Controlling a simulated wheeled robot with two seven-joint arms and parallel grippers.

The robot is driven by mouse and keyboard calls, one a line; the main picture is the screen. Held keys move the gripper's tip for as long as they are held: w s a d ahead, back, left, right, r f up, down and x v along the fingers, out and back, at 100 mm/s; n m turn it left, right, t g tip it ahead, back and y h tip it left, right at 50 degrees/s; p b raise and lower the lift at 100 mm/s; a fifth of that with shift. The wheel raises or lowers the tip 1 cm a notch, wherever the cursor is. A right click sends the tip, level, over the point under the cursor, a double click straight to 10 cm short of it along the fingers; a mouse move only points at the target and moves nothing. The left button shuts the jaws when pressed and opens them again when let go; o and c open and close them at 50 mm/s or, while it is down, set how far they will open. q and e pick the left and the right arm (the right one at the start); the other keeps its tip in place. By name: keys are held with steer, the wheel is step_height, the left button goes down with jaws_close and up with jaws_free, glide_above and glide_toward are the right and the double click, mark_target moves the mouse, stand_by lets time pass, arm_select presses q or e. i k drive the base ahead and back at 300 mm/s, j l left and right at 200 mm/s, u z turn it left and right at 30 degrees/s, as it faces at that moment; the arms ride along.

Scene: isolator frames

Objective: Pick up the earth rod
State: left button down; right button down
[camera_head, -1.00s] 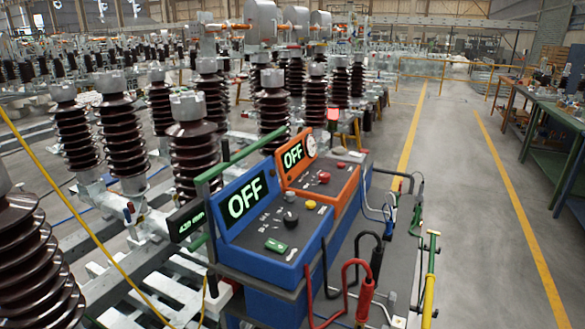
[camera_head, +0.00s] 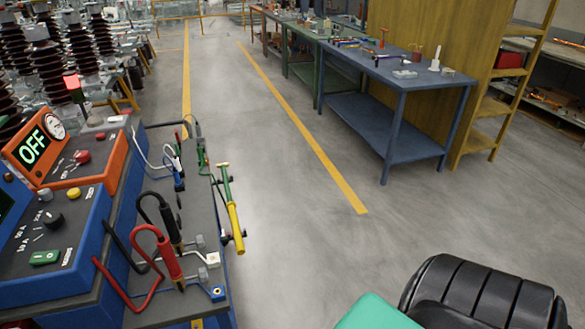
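A rod with a yellow lower part and a green upper part, which looks like the earth rod (camera_head: 234,217), is at the right side of the test cart (camera_head: 209,180). It stands nearly upright with a slight tilt, beside dark clips or brackets on the cart's edge. How it is held there is too small to tell.
The cart carries an orange unit (camera_head: 75,160) reading OFF, a blue unit (camera_head: 50,235), and red (camera_head: 170,262) and black (camera_head: 168,222) clamps with cables. Open grey floor (camera_head: 300,225) lies to its right. A blue workbench (camera_head: 395,80) and wooden shelf (camera_head: 480,100) stand beyond.

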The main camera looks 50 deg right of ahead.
mark_target(230, 206)
steer(key=l+z, duration=0.1)
steer(key=z, duration=0.85)
steer(key=i+l+u, duration=0.1)
steer(key=u, duration=0.3)
steer(key=l+u, duration=0.15)
steer(key=u, duration=0.2)
steer(key=i+l+u, duration=0.1)
steer(key=u, duration=0.3)
steer(key=l+u, duration=0.25)
steer(key=u, duration=0.15)
